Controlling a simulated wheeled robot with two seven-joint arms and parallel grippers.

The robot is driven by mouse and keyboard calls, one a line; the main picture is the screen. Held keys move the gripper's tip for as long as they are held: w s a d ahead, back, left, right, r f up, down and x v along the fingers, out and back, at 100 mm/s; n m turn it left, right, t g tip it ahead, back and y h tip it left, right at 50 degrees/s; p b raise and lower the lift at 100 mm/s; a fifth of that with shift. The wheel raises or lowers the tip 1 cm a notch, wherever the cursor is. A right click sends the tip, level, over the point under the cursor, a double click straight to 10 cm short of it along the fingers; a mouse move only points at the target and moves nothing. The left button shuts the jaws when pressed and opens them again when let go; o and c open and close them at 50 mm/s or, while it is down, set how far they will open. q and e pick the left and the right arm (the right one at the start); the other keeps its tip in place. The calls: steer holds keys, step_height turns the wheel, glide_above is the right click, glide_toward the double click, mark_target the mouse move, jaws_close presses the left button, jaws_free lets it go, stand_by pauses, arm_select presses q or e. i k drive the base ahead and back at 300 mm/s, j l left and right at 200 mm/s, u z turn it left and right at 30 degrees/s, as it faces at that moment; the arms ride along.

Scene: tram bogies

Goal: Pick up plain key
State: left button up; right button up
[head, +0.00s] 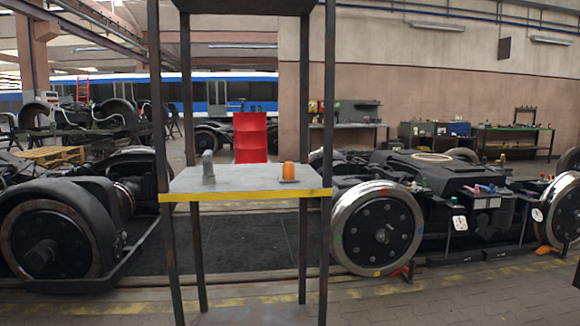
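No object in the head view can be clearly made out as a plain key. A grey upright piece (208,167) with a rounded top stands at the left of the shelf board (240,180). An orange piece (288,171) on a small dark flat base stands at the right of the same board. Both are small, and I cannot tell whether either one is the key. Neither of my grippers is in view.
The rack's dark posts (328,120) frame the board, which has a yellow front edge (245,196). Bogies with big wheels (377,228) stand to both sides. A red barrel (250,137) is behind. The paved floor (420,300) in front is mostly clear.

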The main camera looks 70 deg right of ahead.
mark_target(208, 176)
steer(key=z, duration=1.95)
steer(key=i+z, duration=0.15)
steer(key=i, duration=0.15)
